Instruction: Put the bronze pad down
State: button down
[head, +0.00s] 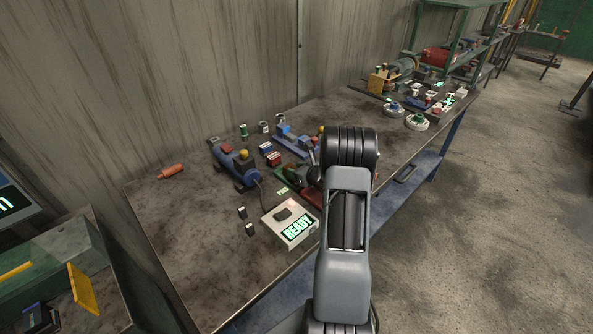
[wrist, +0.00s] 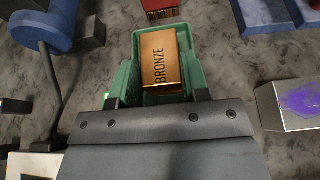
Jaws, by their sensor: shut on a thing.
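The bronze pad (wrist: 160,62) is a copper-coloured block lettered BRONZE, in the wrist view just beyond my gripper (wrist: 157,97). A green open-topped tray or holder (wrist: 139,57) surrounds it. The dark fingertips lie on either side of the near end of the green and bronze things, and my gripper is shut on the pad. The wrist view does not show clearly whether the pad touches the tray floor. In the head view my arm hides the gripper and the pad.
The workbench (head: 180,225) carries a READY box (head: 291,224), a blue machine (head: 237,165) and an orange-handled tool (head: 171,171). In the wrist view a dark red block (wrist: 160,8), blue blocks (wrist: 268,12) and a grey box with a purple mark (wrist: 290,105) surround the tray.

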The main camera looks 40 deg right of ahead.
jog(key=shift+f, duration=0.25)
jog(key=c, duration=0.6)
grip_release()
